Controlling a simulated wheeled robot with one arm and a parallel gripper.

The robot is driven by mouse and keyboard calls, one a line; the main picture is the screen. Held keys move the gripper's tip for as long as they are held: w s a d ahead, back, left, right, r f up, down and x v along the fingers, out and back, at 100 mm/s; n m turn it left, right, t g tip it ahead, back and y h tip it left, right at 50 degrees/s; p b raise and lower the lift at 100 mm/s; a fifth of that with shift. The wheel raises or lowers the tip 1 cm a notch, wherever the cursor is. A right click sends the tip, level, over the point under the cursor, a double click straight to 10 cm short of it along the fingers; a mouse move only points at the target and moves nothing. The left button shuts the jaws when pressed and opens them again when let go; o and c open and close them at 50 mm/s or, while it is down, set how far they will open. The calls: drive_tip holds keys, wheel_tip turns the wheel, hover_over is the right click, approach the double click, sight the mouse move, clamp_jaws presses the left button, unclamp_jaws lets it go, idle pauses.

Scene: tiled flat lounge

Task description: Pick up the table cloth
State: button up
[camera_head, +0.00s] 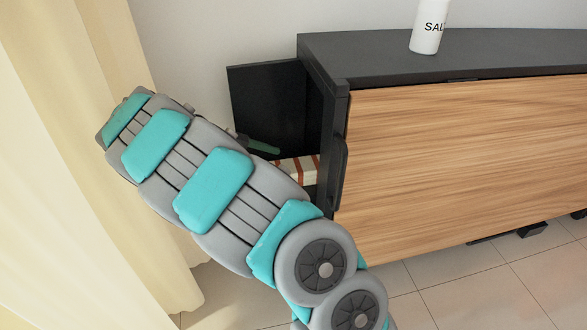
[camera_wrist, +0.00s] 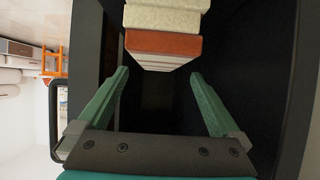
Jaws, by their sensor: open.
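The table cloth (camera_head: 298,168) appears as a folded, cream and red-brown striped bundle inside a dark open compartment of the cabinet. It also shows in the wrist view as a cream and red-brown block (camera_wrist: 163,44) at the top middle. My gripper (camera_wrist: 160,74) is open, its two green fingers apart and pointing into the compartment. The cloth lies at and just beyond the fingertips; I cannot tell whether it is between them. In the head view one green finger (camera_head: 262,146) shows just left of the cloth. My arm hides the rest of the gripper and part of the cloth.
The dark compartment wall (camera_head: 270,100) stands behind the cloth. The cabinet's wood front (camera_head: 460,160) is to the right, with a dark edge close to my arm. A white salt shaker (camera_head: 429,27) stands on top. A cream curtain (camera_head: 60,150) hangs at left.

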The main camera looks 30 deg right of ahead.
sight(291, 166)
drive_tip(key=x, duration=0.7)
drive_tip(key=shift+a+f, duration=0.15)
drive_tip(key=c, duration=1.5)
